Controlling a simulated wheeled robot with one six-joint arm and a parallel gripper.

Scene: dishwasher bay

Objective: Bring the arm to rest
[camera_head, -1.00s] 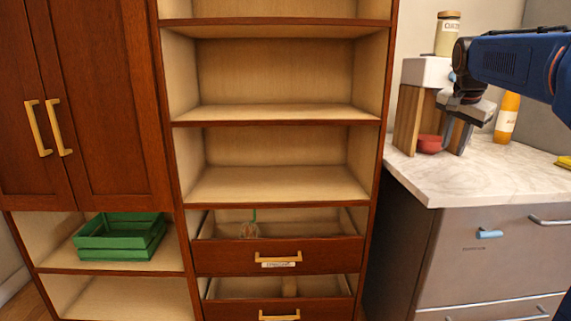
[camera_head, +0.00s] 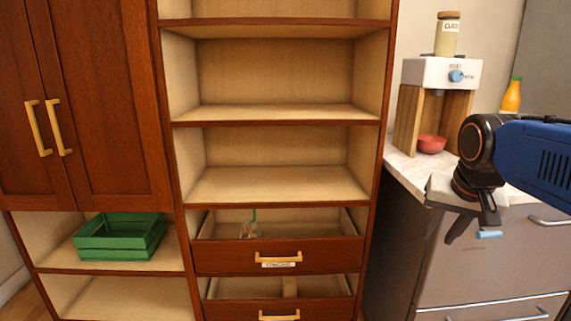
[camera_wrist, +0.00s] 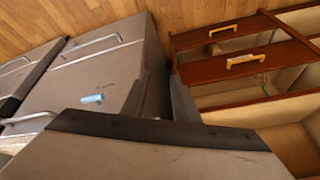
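My gripper (camera_head: 472,230) hangs at the end of my blue arm, in front of the counter's front edge at the right of the head view. Its two fingers point down and stand apart, with nothing seen between them.
A white dispenser (camera_head: 441,73) with a jar (camera_head: 447,35) on top and a red bowl (camera_head: 431,144) below stands on the counter. An orange bottle (camera_head: 511,97) is behind. Two drawers (camera_head: 279,257) are partly open. A green crate (camera_head: 120,240) sits lower left.

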